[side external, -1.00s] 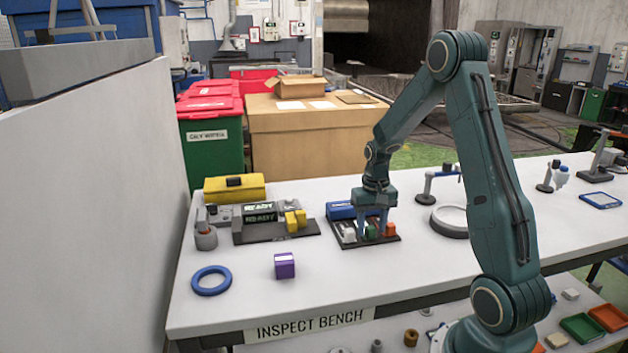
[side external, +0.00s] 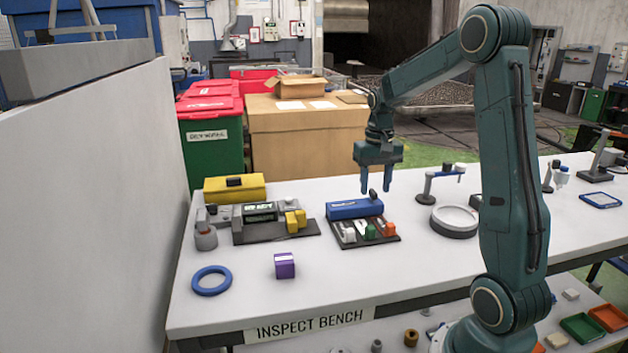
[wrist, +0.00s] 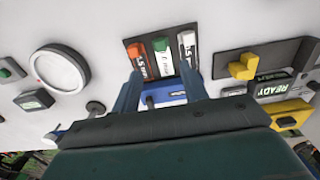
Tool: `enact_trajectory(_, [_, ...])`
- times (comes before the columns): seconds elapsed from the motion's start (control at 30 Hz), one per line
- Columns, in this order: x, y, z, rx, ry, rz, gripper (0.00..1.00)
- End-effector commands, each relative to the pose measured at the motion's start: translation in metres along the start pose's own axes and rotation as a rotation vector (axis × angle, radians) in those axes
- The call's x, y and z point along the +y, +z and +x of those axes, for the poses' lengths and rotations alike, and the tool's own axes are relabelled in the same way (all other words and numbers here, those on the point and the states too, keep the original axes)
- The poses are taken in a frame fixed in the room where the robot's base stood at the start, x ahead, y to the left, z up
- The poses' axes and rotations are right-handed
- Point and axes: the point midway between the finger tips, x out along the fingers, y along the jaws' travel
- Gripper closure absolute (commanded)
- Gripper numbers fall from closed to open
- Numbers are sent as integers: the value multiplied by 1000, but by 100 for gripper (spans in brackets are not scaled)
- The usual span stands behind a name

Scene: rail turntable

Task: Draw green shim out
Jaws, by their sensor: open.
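The green shim (side external: 370,231) stands in a dark tray (side external: 349,242), between a white shim (side external: 348,234) and an orange shim (side external: 389,229). In the wrist view the green shim (wrist: 160,46) is the middle one of the row and has a pale label. A blue block (side external: 354,208) lies along the back of the tray. My gripper (side external: 377,187) is open and empty, above the blue block and clear of the shims. In the wrist view my gripper (wrist: 161,80) has its fingers either side of the blue block's outline, below the shims.
A station with a READY display (side external: 260,212) and yellow parts (side external: 295,220) stands left of the tray. A round grey dish (side external: 454,220) stands to the right. A purple cube (side external: 285,266) and a blue ring (side external: 211,280) lie near the front left. The bench in front of the tray is clear.

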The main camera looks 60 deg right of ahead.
Motion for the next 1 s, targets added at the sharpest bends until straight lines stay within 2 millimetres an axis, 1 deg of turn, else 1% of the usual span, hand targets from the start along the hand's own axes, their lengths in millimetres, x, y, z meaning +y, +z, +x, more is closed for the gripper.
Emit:
enact_trajectory(0.1, [0, 0, -11, 1, 0, 0, 56])
enact_trajectory(0.2, [0, 0, -15, 0, 0, 0, 56])
enact_trajectory(0.67, [-2, 2, -18, 2, 0, -5, 56])
enact_trajectory(0.77, [-7, 7, -22, 11, -1, -20, 56])
enact_trajectory(0.87, [-16, 15, -30, 30, -3, -49, 56])
enact_trajectory(1.0, [-33, 36, -46, 70, -10, -111, 56])
